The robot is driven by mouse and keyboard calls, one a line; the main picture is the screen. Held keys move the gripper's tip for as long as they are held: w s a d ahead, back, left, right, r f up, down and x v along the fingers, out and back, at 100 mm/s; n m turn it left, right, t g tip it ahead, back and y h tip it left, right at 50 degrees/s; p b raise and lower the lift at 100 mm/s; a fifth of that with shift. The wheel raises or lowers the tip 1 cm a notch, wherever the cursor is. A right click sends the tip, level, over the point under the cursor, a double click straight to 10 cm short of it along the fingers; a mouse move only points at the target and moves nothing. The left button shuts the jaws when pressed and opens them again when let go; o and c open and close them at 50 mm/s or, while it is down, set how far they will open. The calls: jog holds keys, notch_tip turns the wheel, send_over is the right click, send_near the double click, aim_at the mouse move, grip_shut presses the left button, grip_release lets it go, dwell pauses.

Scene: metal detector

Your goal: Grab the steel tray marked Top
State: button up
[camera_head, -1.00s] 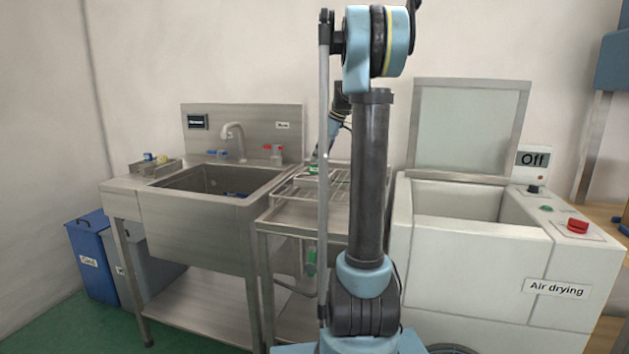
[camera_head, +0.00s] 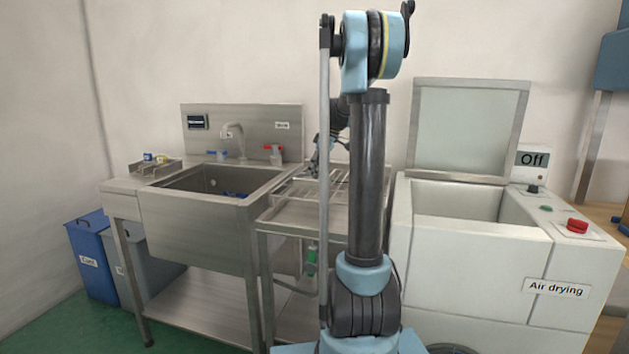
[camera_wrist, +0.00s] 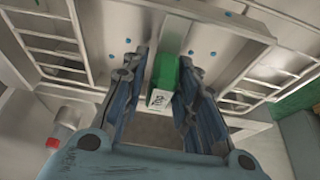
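The steel tray (camera_wrist: 210,30), with wire racks on both sides and blue dots, fills the top of the wrist view. A green handle (camera_wrist: 165,77) with a white label juts from it; the label's word is too small to read surely. My gripper (camera_wrist: 165,62) has its blue fingers apart, one on each side of the handle. A gap shows on the left, and I cannot tell whether the right finger touches. In the head view, the wire-rack tray (camera_head: 296,188) sits on the steel stand, partly hidden by my arm, with my gripper (camera_head: 316,168) low over it.
A steel sink (camera_head: 200,215) with a faucet (camera_head: 233,140) stands left of the stand. A white air-drying machine (camera_head: 470,255) with its lid raised stands on the right. Blue and grey bins (camera_head: 92,262) are at far left. Another green handle (camera_head: 311,262) shows lower down.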

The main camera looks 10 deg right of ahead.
grip_shut()
jog(key=shift+a, duration=0.1)
